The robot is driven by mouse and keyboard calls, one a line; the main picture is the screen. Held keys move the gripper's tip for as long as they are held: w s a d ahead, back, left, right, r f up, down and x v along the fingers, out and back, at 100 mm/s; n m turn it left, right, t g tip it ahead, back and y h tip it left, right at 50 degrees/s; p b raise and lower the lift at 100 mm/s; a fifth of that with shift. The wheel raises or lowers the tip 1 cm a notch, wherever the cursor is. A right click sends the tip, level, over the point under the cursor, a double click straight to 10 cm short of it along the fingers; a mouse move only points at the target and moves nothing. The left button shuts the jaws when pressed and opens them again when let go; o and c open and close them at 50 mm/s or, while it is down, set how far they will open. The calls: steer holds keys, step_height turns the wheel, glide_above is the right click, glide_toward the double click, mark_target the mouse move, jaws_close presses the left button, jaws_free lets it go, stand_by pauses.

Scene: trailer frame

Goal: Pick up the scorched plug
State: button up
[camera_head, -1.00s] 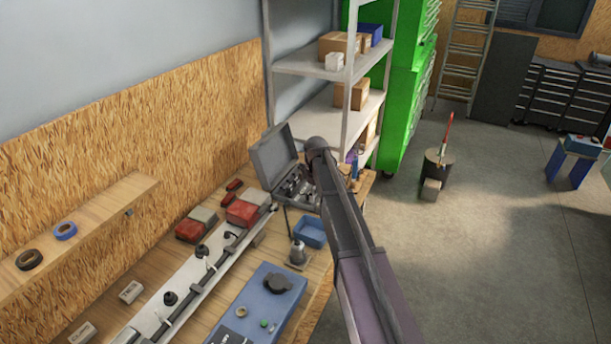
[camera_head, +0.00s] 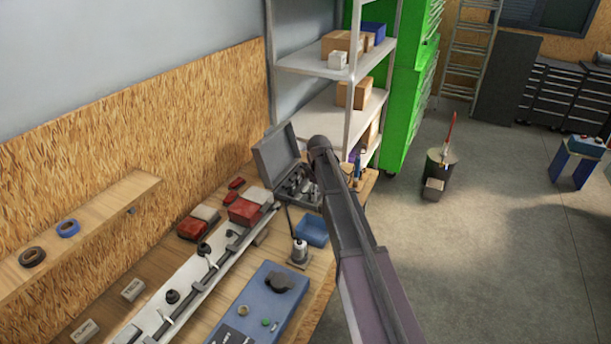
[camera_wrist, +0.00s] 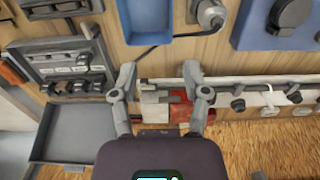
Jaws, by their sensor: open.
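My gripper (camera_wrist: 160,75) is open and empty in the wrist view, its fingers apart above the bench near red and pale blocks. In the head view only my arm shows and the fingers are hidden. A grey round plug-like piece (camera_head: 299,252) with a dark cord stands on the bench; it also shows at the top of the wrist view (camera_wrist: 208,14). Small black plug-like pieces sit along a white rail, one nearer the middle (camera_head: 203,249) and one lower (camera_head: 172,297). I cannot tell which piece is scorched.
An open grey case (camera_head: 277,156) stands at the bench's far end, left of my arm. A blue tray (camera_head: 312,231) and a blue panel (camera_head: 258,302) lie on the bench. Red blocks (camera_head: 192,228) sit by the rail. A shelf unit (camera_head: 318,63) stands behind; the floor at right is mostly clear.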

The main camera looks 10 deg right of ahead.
steer(key=s+f+m+b, duration=0.3)
steer(key=s+f+b, duration=0.1)
steer(key=s, duration=0.5)
steer(key=s+d+f+m+b, duration=0.1)
steer(key=s+f+m+b, duration=0.3)
steer(key=s, duration=0.6)
steer(key=s+d+f+m+b, duration=0.1)
steer(key=s+f+m+b, duration=0.3)
steer(key=s, duration=0.6)
steer(key=shift+f+b, duration=0.8)
steer(key=shift+s+d, duration=0.1)
steer(key=shift+s, duration=0.1)
steer(key=shift+c, duration=0.2)
